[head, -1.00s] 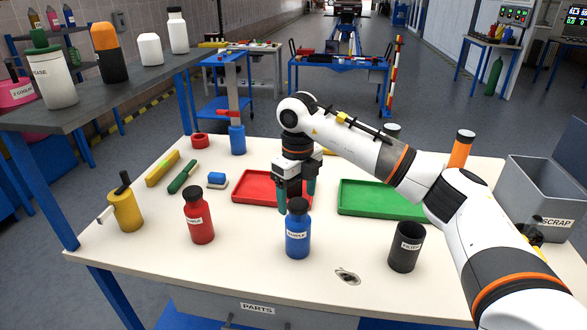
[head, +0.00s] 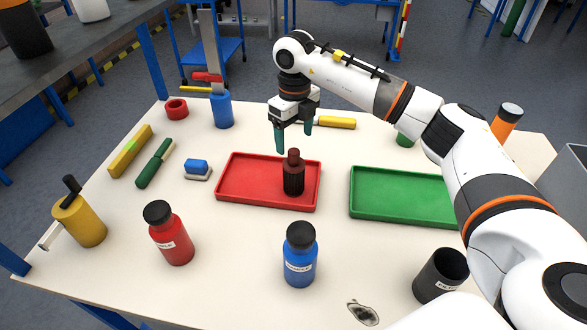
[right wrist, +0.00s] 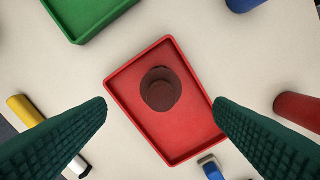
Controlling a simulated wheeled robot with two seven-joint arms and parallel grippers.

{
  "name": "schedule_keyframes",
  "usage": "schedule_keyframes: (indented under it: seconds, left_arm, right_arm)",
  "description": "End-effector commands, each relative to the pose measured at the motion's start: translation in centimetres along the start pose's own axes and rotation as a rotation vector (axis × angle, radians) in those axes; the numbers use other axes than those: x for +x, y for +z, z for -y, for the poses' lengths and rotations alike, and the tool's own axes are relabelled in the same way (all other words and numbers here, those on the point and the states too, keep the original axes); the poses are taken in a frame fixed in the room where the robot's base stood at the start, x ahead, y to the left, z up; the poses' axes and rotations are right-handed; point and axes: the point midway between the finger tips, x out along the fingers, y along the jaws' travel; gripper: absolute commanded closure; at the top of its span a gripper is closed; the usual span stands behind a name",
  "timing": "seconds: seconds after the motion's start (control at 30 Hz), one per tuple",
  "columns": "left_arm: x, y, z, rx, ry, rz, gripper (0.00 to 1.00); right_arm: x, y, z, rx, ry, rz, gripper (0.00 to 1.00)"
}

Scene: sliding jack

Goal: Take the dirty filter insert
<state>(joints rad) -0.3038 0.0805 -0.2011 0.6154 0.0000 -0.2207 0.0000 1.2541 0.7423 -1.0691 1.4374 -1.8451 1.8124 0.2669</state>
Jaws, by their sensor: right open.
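A dark brown, ribbed filter insert (head: 294,178) with a narrower knob on top stands upright in the red tray (head: 240,192), toward its right side. My right gripper (head: 294,141) is open and empty, above and slightly behind the insert in the head view. In the right wrist view the insert (right wrist: 161,89) shows from above in the red tray (right wrist: 175,145), between the two spread green fingers (right wrist: 161,104) and not touched by them. My left gripper is in neither view.
A green tray (head: 400,217) lies to the right. A red bottle (head: 170,238) and a blue bottle (head: 300,262) stand in front of the red tray. A black cup (head: 438,280) and a dark stain (head: 362,312) are near the front. A grey bin (head: 572,175) is at the right edge.

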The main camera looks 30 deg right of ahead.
Motion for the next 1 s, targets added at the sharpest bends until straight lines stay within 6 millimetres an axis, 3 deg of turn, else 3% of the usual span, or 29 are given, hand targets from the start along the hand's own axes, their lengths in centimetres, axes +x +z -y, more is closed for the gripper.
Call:
schedule_keyframes:
  seconds: [0.13,0.37,0.7,1.0]
  left_arm:
    - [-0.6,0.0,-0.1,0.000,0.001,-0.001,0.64]
    - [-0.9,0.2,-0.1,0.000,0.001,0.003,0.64]
    - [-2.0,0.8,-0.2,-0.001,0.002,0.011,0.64]
    - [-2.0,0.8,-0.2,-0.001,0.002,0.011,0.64]
  right_arm:
    - [2.5,0.1,0.0,0.001,-0.001,0.004,0.23]
    - [4.4,0.0,0.0,0.001,0.000,0.001,0.23]
    - [8.8,-0.1,0.1,0.001,0.000,0.002,0.23]
    - [9.3,-0.2,0.1,0.000,0.001,0.000,0.27]
